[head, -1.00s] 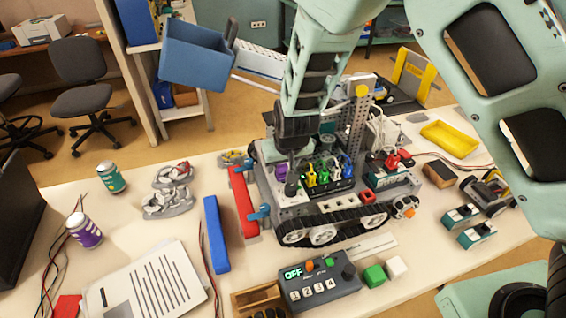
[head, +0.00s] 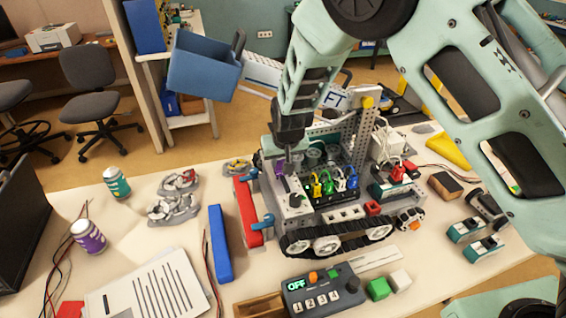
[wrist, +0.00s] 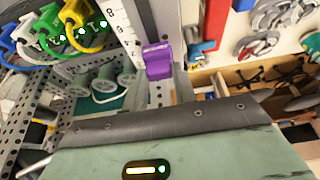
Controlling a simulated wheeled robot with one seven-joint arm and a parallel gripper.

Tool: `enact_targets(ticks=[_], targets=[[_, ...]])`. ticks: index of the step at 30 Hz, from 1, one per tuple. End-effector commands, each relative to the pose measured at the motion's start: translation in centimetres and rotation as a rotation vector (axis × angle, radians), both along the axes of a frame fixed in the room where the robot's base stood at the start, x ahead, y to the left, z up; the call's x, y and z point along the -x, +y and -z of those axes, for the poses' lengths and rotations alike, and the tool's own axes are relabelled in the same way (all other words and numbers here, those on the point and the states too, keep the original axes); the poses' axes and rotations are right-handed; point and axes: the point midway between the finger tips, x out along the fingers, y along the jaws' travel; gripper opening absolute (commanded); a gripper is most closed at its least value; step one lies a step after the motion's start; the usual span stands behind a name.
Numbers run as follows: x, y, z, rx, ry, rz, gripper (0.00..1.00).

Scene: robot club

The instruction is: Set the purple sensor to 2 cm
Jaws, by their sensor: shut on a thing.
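The purple sensor (wrist: 157,60) is a small block beside a white ruler scale (wrist: 122,32) with black marks, on the tracked robot (head: 340,212). In the head view the purple sensor (head: 280,167) is partly hidden by my gripper (head: 292,168), which points down over the left end of the tracked robot. In the wrist view the fingers of my gripper (wrist: 165,88) are shut on the purple sensor.
Coloured plugs with cables (head: 335,183) stand close to the right of my gripper. A red bar (head: 247,208) with blue clamps lies at the tracked robot's left. A control box (head: 320,290) showing OFF lies in front. A blue bar (head: 220,243) lies left of it.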

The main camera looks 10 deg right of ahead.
Motion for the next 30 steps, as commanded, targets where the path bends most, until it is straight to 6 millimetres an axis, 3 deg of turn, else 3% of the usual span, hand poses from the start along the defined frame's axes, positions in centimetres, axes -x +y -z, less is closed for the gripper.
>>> enact_targets(ticks=[3, 4, 6, 19, 23, 30], targets=[[0.0, 0.0, 0.0, 0.0, -0.002, 0.0, 0.0], [0.0, 0.0, 0.0, 0.0, -0.002, 0.0, 0.33], [0.0, 0.0, 0.0, 0.0, -0.002, 0.0, 0.49], [0.4, 0.0, -1.0, -0.001, -0.002, -0.001, 0.49], [1.3, -0.1, -2.9, -0.002, -0.004, -0.001, 0.49], [3.4, -0.4, -8.1, -0.003, -0.006, -0.002, 0.49]])
